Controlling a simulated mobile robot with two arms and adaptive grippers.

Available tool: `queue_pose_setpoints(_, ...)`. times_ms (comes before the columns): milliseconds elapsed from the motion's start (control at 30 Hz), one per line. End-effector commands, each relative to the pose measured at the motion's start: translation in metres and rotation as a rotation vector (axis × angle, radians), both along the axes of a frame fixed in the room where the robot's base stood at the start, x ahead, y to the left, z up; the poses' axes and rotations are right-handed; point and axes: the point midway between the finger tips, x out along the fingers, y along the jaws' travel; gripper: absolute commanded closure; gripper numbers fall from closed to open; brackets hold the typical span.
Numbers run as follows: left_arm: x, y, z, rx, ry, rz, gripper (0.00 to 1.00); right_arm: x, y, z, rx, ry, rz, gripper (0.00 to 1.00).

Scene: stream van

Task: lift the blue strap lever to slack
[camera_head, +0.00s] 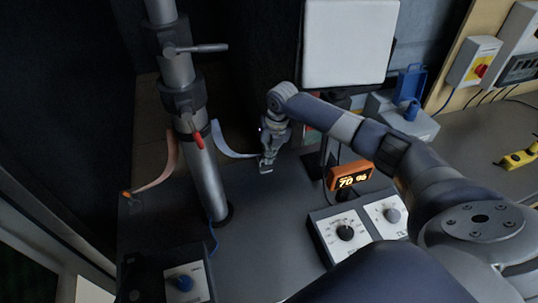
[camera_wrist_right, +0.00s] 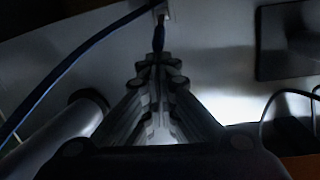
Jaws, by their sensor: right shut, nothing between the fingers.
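The blue strap (camera_head: 232,149) runs from the upright grey mast (camera_head: 205,170) to the desk near my right gripper (camera_head: 267,164). In the wrist view the blue strap (camera_wrist_right: 72,62) comes in from the left to a small metal fitting (camera_wrist_right: 163,12). A dark blue lever (camera_wrist_right: 158,38) hangs below that fitting, just beyond the tips of my right gripper (camera_wrist_right: 158,64). My right gripper is shut and empty. I cannot tell whether its tips touch the lever. In the head view the gripper hides most of the lever. My left gripper is out of view.
A pale orange strap (camera_head: 160,178) runs left from the mast, which has a red handle (camera_head: 198,140). An orange display (camera_head: 351,176) and a control box with knobs (camera_head: 340,235) stand right of my gripper. A white panel (camera_head: 350,45) is behind. Bare desk lies between mast and box.

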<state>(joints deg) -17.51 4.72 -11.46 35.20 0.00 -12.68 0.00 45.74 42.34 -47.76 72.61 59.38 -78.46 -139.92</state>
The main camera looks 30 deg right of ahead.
Motion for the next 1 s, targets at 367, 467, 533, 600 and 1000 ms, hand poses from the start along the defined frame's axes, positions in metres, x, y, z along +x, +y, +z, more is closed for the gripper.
queue_pose_setpoints(367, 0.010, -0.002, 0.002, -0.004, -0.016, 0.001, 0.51, 0.015, -0.005, 0.015, -0.003, -0.039, -0.007, 1.00)
queue_pose_setpoints(467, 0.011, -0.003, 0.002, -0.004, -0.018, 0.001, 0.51, 0.015, -0.005, 0.015, -0.003, -0.039, -0.007, 1.00)
queue_pose_setpoints(533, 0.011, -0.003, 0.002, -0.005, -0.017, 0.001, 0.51, 0.015, -0.006, 0.015, -0.003, -0.039, -0.007, 1.00)
queue_pose_setpoints(600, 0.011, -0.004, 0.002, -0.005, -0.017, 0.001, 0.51, 0.015, -0.006, 0.015, -0.003, -0.040, -0.007, 1.00)
queue_pose_setpoints(1000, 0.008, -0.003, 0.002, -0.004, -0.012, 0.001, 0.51, 0.003, -0.008, 0.052, -0.003, -0.027, -0.004, 1.00)
